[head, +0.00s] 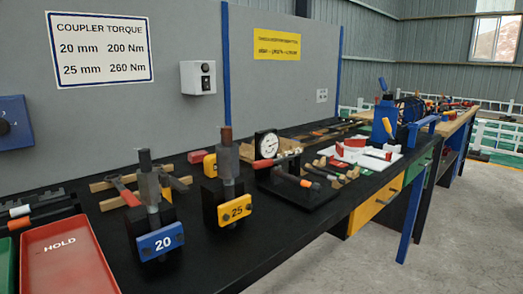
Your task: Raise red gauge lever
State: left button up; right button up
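A round white-faced dial gauge (266,144) stands upright on a black stand toward the middle of the bench. A red lever (262,164) sticks out to the left just below the dial, lying close to level. A dark bar with an orange-red tip (308,184) slopes down to the right from the same stand. The black base plate (306,197) lies under them. Neither of my grippers shows in the head view.
Left of the gauge stand two upright couplers on blocks labelled 20 (162,241) and 25 (235,210). A red HOLD tray (66,255) is at the front left. A white tray with red parts (360,153) lies right of the gauge. Open floor (440,240) lies right of the bench.

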aim_at(263, 165)
jog(key=k+j+z, duration=0.15)
jog(key=k, duration=0.35)
jog(key=k+j+z, duration=0.15)
jog(key=k, duration=0.4)
